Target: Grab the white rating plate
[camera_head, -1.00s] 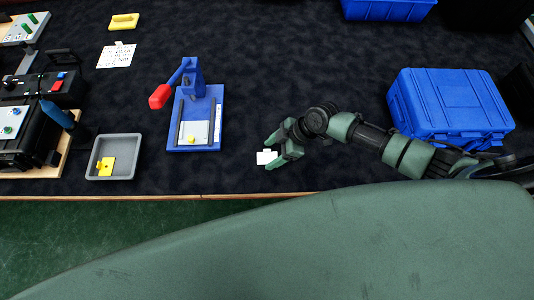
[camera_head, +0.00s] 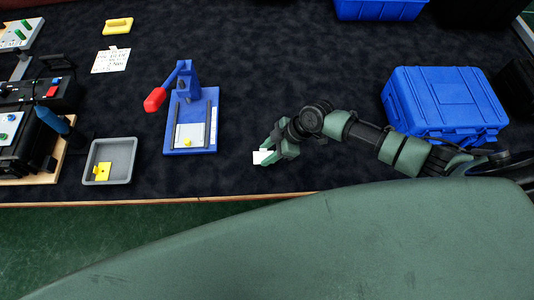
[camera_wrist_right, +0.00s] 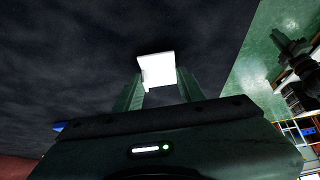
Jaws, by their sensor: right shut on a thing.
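The white rating plate (camera_head: 260,157) is a small white piece at the tips of my right gripper (camera_head: 270,156) in the head view. The right gripper is shut on it, above the dark table surface near the front edge. In the right wrist view the plate (camera_wrist_right: 157,70) shows bright white between the two green fingers of the right gripper (camera_wrist_right: 160,85). Its far side and any marking on it cannot be made out. My left gripper is not in view.
A blue press with a red handle (camera_head: 155,99) stands left of the gripper. A grey tray (camera_head: 123,178) with a yellow piece (camera_head: 103,171) lies farther left. A blue case (camera_head: 445,105) stands at the right.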

